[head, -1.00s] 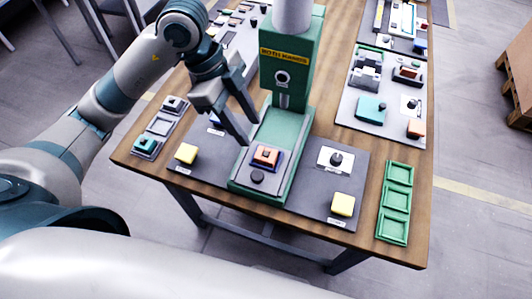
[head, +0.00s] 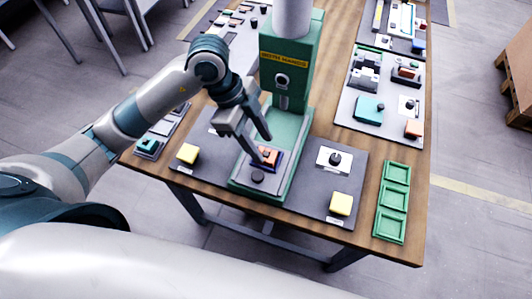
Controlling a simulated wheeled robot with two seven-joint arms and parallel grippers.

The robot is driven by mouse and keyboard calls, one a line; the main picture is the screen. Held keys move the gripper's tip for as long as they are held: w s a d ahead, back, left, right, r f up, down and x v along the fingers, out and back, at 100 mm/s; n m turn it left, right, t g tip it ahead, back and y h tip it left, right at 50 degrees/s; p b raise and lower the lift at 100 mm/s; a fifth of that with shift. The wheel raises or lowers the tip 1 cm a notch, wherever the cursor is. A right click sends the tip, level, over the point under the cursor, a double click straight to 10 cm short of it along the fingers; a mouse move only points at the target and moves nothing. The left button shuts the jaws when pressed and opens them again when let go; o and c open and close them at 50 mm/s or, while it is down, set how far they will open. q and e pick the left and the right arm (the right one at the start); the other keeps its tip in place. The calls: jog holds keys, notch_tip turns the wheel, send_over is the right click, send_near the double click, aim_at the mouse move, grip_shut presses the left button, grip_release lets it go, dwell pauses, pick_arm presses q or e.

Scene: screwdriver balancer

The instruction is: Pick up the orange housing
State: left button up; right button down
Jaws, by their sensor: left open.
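The orange housing (head: 270,154) is a small block with a dark centre. It sits in a dark blue holder on the bed of the green press (head: 292,135), at the middle of the table. My left gripper (head: 261,148) is open, with its fingers pointing down over the housing's left side. One finger partly hides the housing. I cannot tell if the fingers touch it. My right gripper is not in view.
The press column (head: 284,75) stands just behind the housing. A black knob (head: 257,176) is in front of it. Yellow blocks (head: 341,204) lie either side on the dark mat. A green three-pocket tray (head: 392,200) is empty at the right.

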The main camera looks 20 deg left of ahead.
aim_at(266, 157)
pick_arm(q)
jog(key=shift+x, duration=1.15)
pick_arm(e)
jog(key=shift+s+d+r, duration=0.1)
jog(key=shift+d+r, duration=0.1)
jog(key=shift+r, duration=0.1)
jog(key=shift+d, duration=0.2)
pick_arm(q)
jog(key=c, duration=0.9)
jog(key=shift+c, duration=0.2)
